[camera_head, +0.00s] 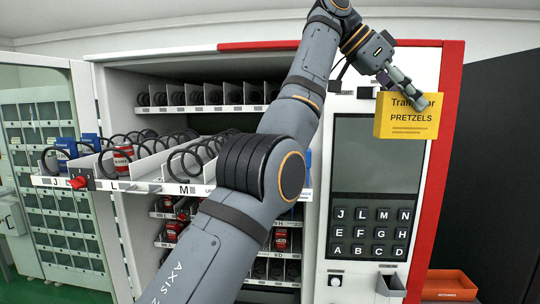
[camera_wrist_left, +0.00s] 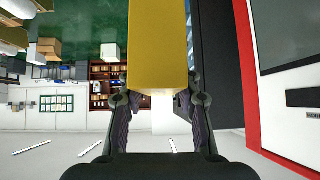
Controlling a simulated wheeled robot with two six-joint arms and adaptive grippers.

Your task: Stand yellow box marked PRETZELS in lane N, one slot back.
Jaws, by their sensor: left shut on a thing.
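The yellow box marked PRETZELS (camera_head: 408,118) is in the air in front of the machine's right side, above the dark screen. My left gripper (camera_head: 405,90) is shut on it from above; in the left wrist view the yellow box (camera_wrist_left: 158,50) sits between the two fingers (camera_wrist_left: 158,105). The pulled-out tray (camera_head: 130,187) shows lane labels J, L and M on its front edge. Lane N's label is not visible; my left arm covers the tray's right part. My right gripper is not in view.
Blue boxes (camera_head: 66,148) and a red-and-white can (camera_head: 123,158) stand in the tray's left lanes among wire coils. A red knob (camera_head: 78,182) is on the tray front. The keypad (camera_head: 368,232) is below the screen (camera_head: 376,145). An orange bin (camera_head: 450,283) is at lower right.

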